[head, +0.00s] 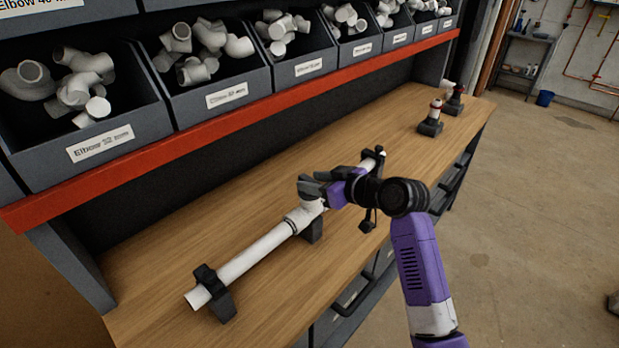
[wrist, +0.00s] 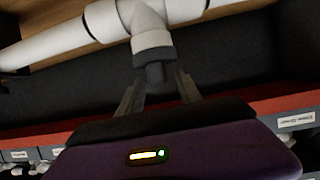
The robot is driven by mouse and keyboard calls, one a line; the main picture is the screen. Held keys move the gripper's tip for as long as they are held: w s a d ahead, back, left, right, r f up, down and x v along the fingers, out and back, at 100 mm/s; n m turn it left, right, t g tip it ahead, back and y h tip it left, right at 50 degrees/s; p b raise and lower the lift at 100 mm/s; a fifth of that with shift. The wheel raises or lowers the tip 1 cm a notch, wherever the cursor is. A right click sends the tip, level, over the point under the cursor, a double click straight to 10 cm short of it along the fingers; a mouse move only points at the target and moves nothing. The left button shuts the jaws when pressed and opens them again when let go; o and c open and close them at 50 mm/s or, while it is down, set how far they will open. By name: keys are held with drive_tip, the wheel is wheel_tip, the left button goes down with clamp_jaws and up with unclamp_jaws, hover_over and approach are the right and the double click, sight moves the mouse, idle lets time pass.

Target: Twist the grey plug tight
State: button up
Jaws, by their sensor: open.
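A white pipe (head: 255,255) lies along the workbench with a white tee fitting (head: 303,214) near its middle. In the wrist view the tee (wrist: 152,40) has its branch facing my gripper, and the dark grey plug (wrist: 155,73) sits in the end of that branch. My gripper (wrist: 157,78) is open, with one finger on each side of the plug and a visible gap to each. In the head view my gripper (head: 312,186) is at the tee's branch, and its fingers hide the plug. I cannot tell how tight the plug is.
Dark clamps (head: 213,292) hold the pipe on the wooden workbench (head: 165,245). Bins of white fittings (head: 205,85) stand above a red shelf edge (head: 250,100) behind it. Small dark stands (head: 431,126) are at the far end.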

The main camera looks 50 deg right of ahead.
drive_tip(key=shift+x, duration=0.85)
clamp_jaws()
